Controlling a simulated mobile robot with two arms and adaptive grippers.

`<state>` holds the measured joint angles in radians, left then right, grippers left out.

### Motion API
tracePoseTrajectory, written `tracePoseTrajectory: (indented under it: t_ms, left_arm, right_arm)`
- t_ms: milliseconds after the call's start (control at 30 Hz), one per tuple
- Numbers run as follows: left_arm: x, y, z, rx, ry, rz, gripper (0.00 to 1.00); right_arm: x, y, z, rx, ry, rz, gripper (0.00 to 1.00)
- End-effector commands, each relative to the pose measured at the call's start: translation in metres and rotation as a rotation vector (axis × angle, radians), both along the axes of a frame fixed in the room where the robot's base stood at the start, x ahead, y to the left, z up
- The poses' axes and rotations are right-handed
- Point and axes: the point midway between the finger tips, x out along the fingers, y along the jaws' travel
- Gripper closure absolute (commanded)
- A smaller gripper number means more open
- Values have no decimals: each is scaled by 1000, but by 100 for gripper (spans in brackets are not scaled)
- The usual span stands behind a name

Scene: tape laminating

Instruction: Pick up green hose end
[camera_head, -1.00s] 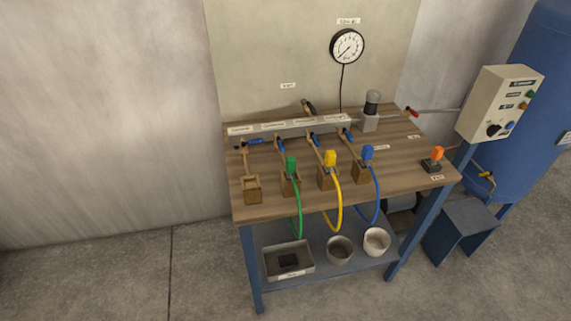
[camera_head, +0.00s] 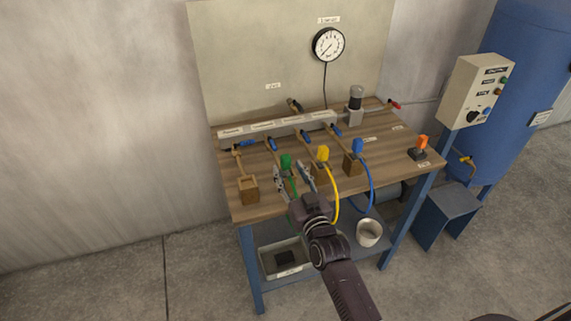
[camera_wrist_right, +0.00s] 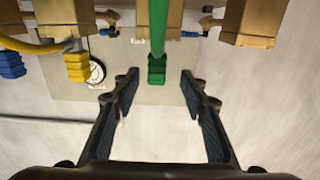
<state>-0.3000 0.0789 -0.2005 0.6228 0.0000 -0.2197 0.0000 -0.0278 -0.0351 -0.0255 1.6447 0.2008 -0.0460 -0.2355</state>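The green hose end (camera_head: 286,162) stands at its wooden block near the front of the workbench (camera_head: 313,187). Its green hose hangs down behind my right arm. In the right wrist view the green hose end (camera_wrist_right: 156,70) lies between and just beyond the two fingertips, with a gap on both sides. My right gripper (camera_head: 294,178) is open around the hose end's area and seems not to touch it; in the wrist view my right gripper (camera_wrist_right: 159,80) holds nothing. My left gripper is not in view.
The yellow hose end (camera_head: 322,153) is close to the right of my right gripper, and the blue hose end (camera_head: 357,146) is farther right. An empty wooden block (camera_head: 248,190) stands at left. A lower shelf holds a grey tray (camera_head: 262,259) and a white bucket (camera_head: 369,233).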

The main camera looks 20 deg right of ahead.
Motion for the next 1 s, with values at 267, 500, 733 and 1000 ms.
tracePoseTrajectory:
  t_ms: [267, 500, 733, 1000]
  left_arm:
    - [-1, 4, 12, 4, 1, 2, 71]
    - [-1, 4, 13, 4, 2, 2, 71]
    - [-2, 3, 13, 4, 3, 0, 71]
    - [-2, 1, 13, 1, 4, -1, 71]
  right_arm:
    - [34, -3, -2, 0, 0, 0, 60]
    - [48, -2, -4, -1, 3, 0, 60]
    - [48, -2, -4, -1, 2, 1, 65]
    - [48, -2, -4, -1, 2, 0, 94]
